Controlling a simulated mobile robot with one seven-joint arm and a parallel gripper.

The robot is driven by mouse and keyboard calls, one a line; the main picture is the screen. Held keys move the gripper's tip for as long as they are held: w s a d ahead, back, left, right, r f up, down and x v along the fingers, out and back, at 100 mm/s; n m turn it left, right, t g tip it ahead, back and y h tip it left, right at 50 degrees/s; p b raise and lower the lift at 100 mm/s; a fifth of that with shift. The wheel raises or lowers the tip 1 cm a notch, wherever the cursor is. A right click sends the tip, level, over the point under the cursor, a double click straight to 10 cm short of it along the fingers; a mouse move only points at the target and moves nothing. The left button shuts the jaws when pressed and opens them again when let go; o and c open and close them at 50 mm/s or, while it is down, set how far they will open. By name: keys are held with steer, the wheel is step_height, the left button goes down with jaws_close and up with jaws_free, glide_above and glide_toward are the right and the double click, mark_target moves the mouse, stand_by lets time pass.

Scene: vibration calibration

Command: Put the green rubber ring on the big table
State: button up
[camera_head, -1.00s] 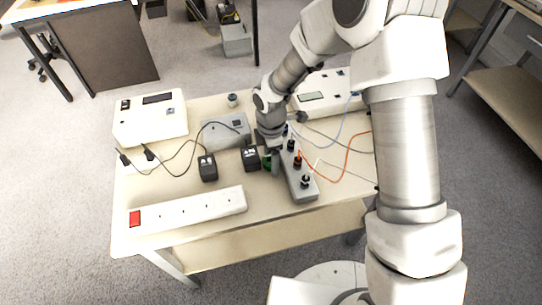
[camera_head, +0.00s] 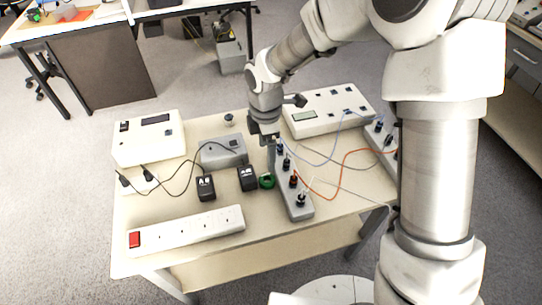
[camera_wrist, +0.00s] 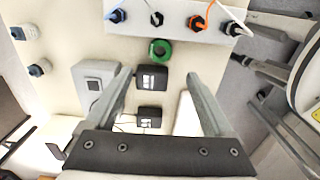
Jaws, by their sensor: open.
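The green rubber ring (camera_head: 267,181) lies flat on the beige table (camera_head: 262,214), between a black plug adapter (camera_head: 247,179) and a grey power strip (camera_head: 295,190). In the wrist view the ring (camera_wrist: 160,50) lies ahead of my fingers, by the strip's edge. My gripper (camera_head: 270,160) is open and empty, above the table and apart from the ring. Its two fingers (camera_wrist: 158,78) show spread in the wrist view. A second table (camera_head: 92,29) stands at the back left. I cannot tell which table is the big one.
A white power strip (camera_head: 186,231) lies at the front left. A white box (camera_head: 148,138), a grey box (camera_head: 224,152) and a white device (camera_head: 330,110) stand behind. Cables cross the right side. Bare tabletop shows at the front right.

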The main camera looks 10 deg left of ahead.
steer(key=shift+r, duration=0.3)
